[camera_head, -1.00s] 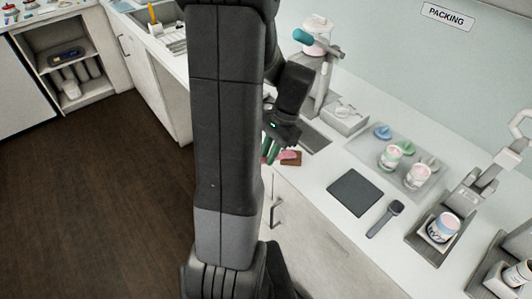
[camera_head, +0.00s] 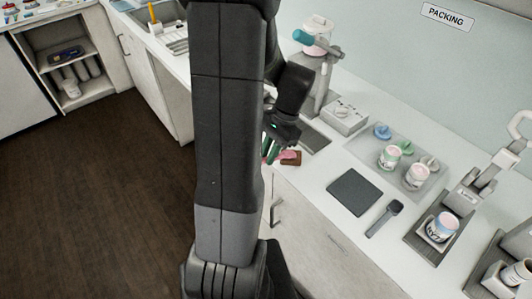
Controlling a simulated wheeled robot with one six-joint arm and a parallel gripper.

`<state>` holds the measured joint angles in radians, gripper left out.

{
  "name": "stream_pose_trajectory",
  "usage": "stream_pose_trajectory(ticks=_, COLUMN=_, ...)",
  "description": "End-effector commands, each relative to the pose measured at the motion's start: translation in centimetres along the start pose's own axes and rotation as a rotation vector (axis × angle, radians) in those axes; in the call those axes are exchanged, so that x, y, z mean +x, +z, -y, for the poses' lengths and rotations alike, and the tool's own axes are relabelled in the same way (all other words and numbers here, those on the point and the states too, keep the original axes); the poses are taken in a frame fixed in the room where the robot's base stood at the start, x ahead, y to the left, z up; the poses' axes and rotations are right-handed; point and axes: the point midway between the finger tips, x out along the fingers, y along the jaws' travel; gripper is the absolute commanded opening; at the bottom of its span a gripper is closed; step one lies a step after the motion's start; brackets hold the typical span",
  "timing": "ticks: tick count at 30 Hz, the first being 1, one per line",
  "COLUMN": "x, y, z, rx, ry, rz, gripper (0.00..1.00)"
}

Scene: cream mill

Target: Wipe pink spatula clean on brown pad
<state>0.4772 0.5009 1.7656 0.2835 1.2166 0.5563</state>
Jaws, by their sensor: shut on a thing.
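My gripper (camera_head: 272,150) is at the middle of the view, just right of my dark arm column, over the front edge of the counter. It is shut on the pink spatula (camera_head: 286,155), which shows as a small pink patch below the fingers. The brown pad (camera_head: 295,161) lies on the counter right beneath and beside the pink part. The spatula seems to be at or just over the pad; I cannot tell if they touch. My arm hides the left side of this spot.
A dark square mat (camera_head: 353,192) and a grey scoop-like tool (camera_head: 384,218) lie on the white counter to the right. A tray (camera_head: 412,182) holds tubs and lids. A machine with a teal handle (camera_head: 303,37) stands behind my gripper. A dark recess (camera_head: 314,138) lies close to its right.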

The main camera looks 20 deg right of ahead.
Motion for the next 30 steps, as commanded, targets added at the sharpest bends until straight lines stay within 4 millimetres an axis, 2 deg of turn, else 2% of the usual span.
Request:
stream_pose_trajectory(ticks=11, x=-0.4, y=0.1, z=0.0, rx=0.0, ry=0.0, rz=0.0, gripper=0.0)
stream_pose_trajectory(ticks=30, x=-4.5, y=2.0, z=0.0, rx=0.0, ry=0.0, rz=0.0, gripper=0.0)
